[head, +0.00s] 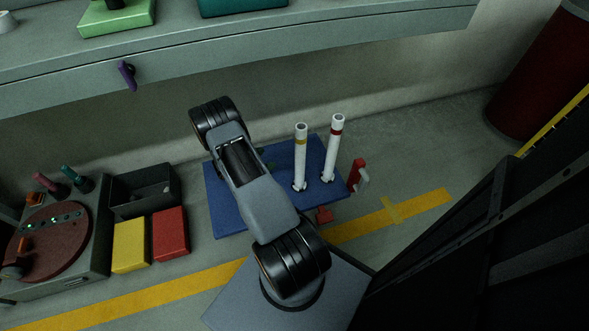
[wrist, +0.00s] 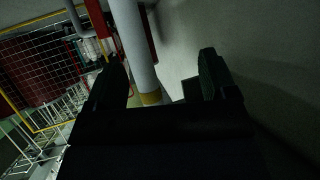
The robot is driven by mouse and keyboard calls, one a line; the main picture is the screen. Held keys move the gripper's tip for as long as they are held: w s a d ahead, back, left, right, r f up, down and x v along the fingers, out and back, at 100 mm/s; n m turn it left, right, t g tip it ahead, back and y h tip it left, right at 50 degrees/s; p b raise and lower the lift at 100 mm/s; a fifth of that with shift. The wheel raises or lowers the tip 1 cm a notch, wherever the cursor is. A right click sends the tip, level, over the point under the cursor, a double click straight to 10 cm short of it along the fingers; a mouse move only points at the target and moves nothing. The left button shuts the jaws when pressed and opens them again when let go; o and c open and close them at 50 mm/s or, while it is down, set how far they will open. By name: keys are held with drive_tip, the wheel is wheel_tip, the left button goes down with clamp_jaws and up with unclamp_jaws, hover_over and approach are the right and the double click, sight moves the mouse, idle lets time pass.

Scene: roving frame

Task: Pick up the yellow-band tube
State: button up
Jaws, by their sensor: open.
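The yellow-band tube (head: 300,160) is white and stands upright on a blue board (head: 229,212). Its yellow band is near the top. A similar tube with a red band (head: 333,150) stands just right of it. In the wrist view the yellow-band tube (wrist: 138,45) runs down between the two dark fingers of my gripper (wrist: 160,75), with its band low between them. The fingers are apart and the gripper is open. I cannot tell whether either finger touches the tube. In the head view my arm mostly hides the gripper, left of the tube.
A grey bench (head: 300,38) runs behind. Yellow (head: 130,245) and red (head: 169,234) boxes are left.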

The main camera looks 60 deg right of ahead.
sight(300, 165)
drive_tip(key=shift+s+d+f+m+g+b, duration=0.15)
drive_tip(key=shift+s+d+f+g+b, duration=0.25)
drive_tip(key=shift+s+d+f+b, duration=0.95)
drive_tip(key=shift+s+d+f+m+g+b, duration=0.2)
drive_tip(key=shift+s+d+f+g+b, duration=0.3)
drive_tip(key=shift+s+d+f, duration=1.65)
drive_tip(key=shift+s+d+f+m+g+b, duration=0.15)
drive_tip(key=shift+s+d+f+g+b, duration=0.15)
drive_tip(key=shift+s+d+f+b, duration=1.4)
drive_tip(key=shift+w+d+r+p, duration=0.4)
drive_tip(key=shift+d+r+p, duration=0.1)
drive_tip(key=shift+r+p, duration=0.2)
drive_tip(key=c, duration=1.1)
